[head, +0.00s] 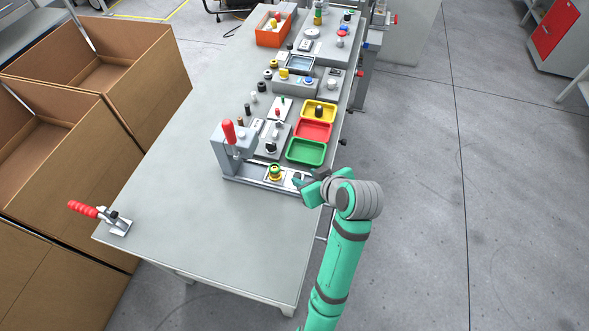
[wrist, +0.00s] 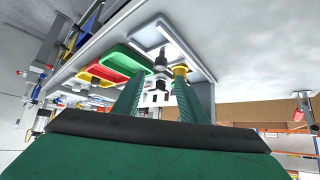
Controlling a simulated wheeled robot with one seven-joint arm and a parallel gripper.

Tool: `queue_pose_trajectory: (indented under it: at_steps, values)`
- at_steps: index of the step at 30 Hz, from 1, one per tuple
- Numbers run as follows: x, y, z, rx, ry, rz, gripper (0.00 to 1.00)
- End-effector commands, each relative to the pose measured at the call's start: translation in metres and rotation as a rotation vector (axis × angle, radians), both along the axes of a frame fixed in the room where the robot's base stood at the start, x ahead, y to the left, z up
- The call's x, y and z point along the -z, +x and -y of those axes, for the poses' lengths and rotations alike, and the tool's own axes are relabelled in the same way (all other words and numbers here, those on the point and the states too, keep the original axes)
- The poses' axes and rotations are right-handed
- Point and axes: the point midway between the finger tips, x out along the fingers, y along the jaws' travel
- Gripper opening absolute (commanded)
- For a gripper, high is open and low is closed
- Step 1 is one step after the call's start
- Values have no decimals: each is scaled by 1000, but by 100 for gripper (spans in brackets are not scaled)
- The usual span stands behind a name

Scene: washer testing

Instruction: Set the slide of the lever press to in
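The lever press (head: 234,150) is a grey block with a red-gripped lever (head: 229,132) standing up, near the table's right edge. Its low base extends right and carries a light slide plate with a yellow-and-green round piece (head: 275,172), out to the right of the block. My gripper (head: 303,180) is at the base's right end, beside the slide. In the wrist view my gripper's fingers (wrist: 158,88) are spread apart. A dark knob (wrist: 160,61) shows between and beyond the fingertips, with the yellow part (wrist: 181,71) beside it. Whether the fingers touch the knob cannot be told.
Green (head: 306,151), red (head: 313,130) and yellow (head: 319,110) trays stand behind the press, with small devices alongside. A red-handled clamp (head: 118,222) sits at the table's front left. The front of the table (head: 210,235) is clear. Cardboard boxes (head: 135,90) stand left.

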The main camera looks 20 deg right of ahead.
Motion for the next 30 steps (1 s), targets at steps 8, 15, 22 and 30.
queue_pose_trajectory:
  at_steps: [8, 15, 22, 30]
  values:
    - [36, 34, -8, -3, 1, -2, 38]
    - [55, 54, -13, -5, 1, 0, 38]
    - [59, 58, -13, -4, 0, 0, 38]
    - [59, 58, -13, -4, 0, 0, 14]
